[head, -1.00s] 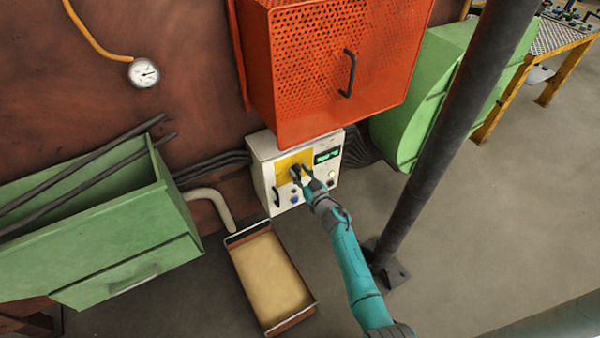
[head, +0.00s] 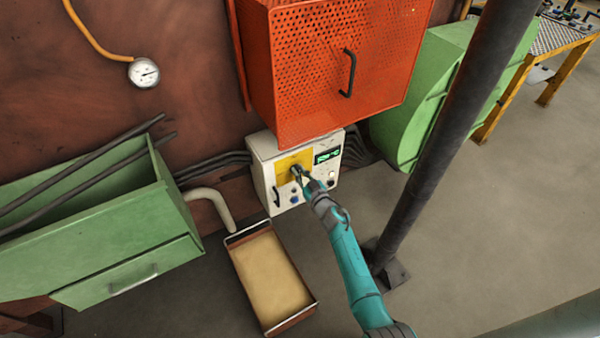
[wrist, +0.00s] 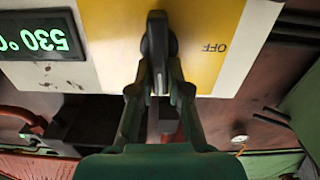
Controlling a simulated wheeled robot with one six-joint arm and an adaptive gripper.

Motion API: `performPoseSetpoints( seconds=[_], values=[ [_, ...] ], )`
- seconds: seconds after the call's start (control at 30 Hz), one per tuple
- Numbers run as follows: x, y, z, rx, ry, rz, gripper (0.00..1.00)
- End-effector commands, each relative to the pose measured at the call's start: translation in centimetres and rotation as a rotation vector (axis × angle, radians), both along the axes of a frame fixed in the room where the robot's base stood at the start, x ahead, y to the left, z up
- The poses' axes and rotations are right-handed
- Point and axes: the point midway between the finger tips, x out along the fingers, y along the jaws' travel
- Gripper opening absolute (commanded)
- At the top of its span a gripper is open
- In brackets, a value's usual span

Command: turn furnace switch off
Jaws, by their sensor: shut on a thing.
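The furnace switch is a black knob (wrist: 158,40) on a yellow plate (wrist: 205,75) of the white control box (head: 263,160). In the wrist view its handle stands upright in the picture, and an upside-down OFF label (wrist: 214,47) is to its right. In the head view the knob (head: 295,171) is partly covered by my gripper (head: 301,174). My gripper, also in the wrist view (wrist: 160,82), has its two fingertips closed on the near end of the knob. I cannot tell which marked position the knob is at, since other labels are hidden.
A lit green display (wrist: 36,38) reads 530 °. The orange perforated guard (head: 325,70) hangs just above the box. A sand-filled tray (head: 238,240) lies below left, and a dark post (head: 440,150) stands to the right of my arm.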

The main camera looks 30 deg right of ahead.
Motion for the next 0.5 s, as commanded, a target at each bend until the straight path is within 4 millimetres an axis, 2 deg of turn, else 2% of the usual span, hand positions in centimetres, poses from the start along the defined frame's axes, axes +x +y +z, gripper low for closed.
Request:
performPoseSetpoints(
  seconds=[0.5],
  values=[
    [0.0,0.86,-0.26,-0.441,0.0,0.001,0.0]
  ],
)
